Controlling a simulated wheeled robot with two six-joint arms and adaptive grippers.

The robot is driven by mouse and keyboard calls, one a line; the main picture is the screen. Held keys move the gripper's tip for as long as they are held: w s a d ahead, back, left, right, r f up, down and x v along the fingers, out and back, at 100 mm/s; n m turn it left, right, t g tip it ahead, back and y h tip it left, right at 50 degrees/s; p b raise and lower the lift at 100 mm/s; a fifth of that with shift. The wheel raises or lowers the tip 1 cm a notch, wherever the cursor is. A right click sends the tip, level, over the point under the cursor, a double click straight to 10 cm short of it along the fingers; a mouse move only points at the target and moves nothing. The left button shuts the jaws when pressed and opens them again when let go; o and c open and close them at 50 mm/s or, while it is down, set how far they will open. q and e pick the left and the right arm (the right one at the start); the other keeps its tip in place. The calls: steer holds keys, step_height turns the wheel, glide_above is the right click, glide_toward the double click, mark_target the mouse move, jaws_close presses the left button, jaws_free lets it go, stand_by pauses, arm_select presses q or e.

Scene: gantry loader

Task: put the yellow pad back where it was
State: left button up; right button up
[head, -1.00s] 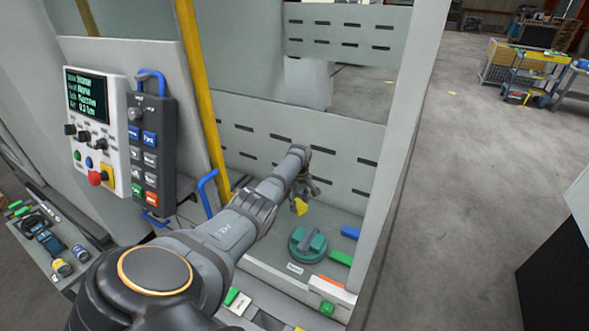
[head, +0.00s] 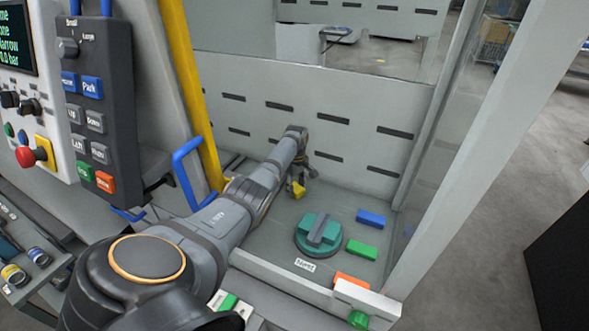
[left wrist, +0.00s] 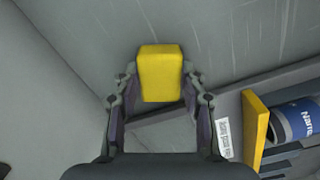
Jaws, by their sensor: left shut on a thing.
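The yellow pad (left wrist: 160,74) is a small block between the two fingers of my left gripper (left wrist: 158,98) in the left wrist view. The gripper is shut on it. In the head view the same pad (head: 298,188) shows below my left gripper (head: 299,180), held above the grey floor of the loader bay, left of and behind the round green fixture. The pad's former place cannot be told from these frames. My right gripper is not in view.
The round green fixture (head: 318,234) stands on the bay floor (head: 285,215). A blue block (head: 371,217), a green block (head: 362,249) and an orange block (head: 351,279) lie right of it. A slotted wall closes the back. A yellow post (head: 184,90) and blue handle (head: 190,170) stand left.

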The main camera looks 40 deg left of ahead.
mark_target(296, 189)
arm_select(q)
steer(key=shift+s+r, duration=0.1)
steer(key=shift+s, duration=0.05)
steer(key=shift+d, duration=0.1)
steer(key=o, duration=1.2)
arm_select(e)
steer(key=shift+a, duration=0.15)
arm_select(q)
steer(key=shift+r+p, duration=0.3)
step_height(296, 189, up, 12)
steer(key=p, duration=1.2)
steer(key=shift+f, duration=0.2)
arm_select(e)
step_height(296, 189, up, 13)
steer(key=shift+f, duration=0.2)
